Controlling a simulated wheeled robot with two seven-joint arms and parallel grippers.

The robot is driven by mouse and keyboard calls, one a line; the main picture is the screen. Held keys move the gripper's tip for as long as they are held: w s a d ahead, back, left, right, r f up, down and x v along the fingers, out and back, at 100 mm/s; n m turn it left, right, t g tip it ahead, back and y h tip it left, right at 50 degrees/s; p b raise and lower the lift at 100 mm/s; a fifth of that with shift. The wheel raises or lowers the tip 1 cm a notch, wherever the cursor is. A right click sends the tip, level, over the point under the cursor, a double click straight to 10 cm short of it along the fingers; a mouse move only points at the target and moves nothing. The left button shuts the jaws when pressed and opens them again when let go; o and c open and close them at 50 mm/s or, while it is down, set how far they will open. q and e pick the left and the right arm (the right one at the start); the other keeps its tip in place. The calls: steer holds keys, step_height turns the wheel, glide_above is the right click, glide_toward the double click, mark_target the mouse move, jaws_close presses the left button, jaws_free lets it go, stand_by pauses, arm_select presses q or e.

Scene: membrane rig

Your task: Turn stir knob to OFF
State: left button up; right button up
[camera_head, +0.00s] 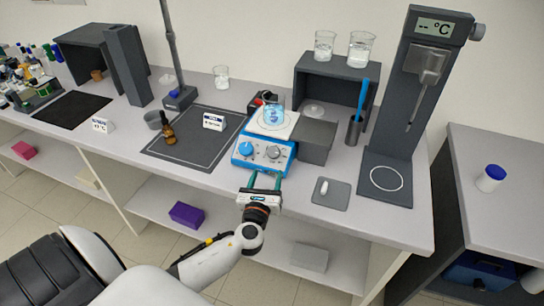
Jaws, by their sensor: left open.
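The blue stirrer plate (263,165) stands near the front edge of the bench. It carries a blue knob (246,149) on the left of its front panel and a grey knob (273,152) on the right. Their labels are too small to read, so I cannot tell which one is the stir knob. A beaker with blue liquid (274,113) sits on its white top. My left gripper (266,178) is open and empty, with its fingers pointing at the lower front of the stirrer, just below the knobs. Contact with the stirrer cannot be told. My right gripper is not in view.
A grey box (317,141) stands close on the stirrer's right. A small grey pad (331,194) lies farther right, before a tall stand with a °C display (435,27). A brown bottle (168,132) stands on the dark mat (188,153) to the left.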

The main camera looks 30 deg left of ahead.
mark_target(273, 155)
arm_select(q)
steer(key=x, duration=0.8)
steer(key=shift+w+a+p, duration=0.15)
steer(key=shift+w+p, duration=0.2)
steer(key=c, duration=1)
steer(key=shift+n, duration=0.3)
